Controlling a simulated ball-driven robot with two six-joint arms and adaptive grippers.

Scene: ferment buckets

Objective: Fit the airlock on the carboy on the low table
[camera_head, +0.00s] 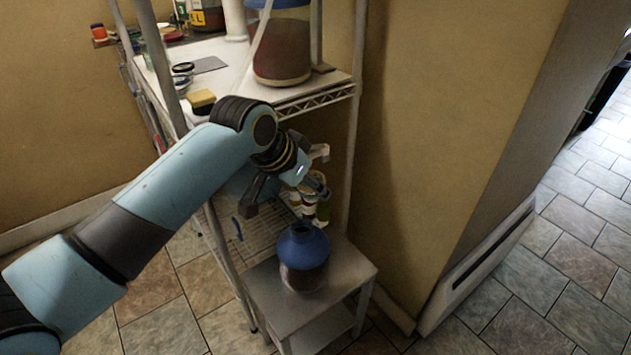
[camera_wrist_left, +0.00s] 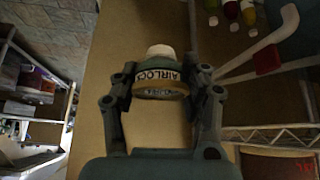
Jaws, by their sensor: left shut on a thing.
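The carboy (camera_head: 303,262), a rounded vessel with a blue upper part and a dark open neck, stands upright on the low grey table (camera_head: 262,292) in the head view. My left gripper (camera_head: 290,192) hangs above the carboy and slightly to its left in the picture, apart from it. In the left wrist view my left gripper (camera_wrist_left: 163,92) is shut on the airlock (camera_wrist_left: 158,76), a greenish piece with a whitish end and a band lettered AIRLOCK. In the head view I cannot clearly make out the airlock. My right gripper is not in view.
Small coloured bottles (camera_head: 323,208) show behind the carboy. A tan wall (camera_head: 440,130) rises on the right.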

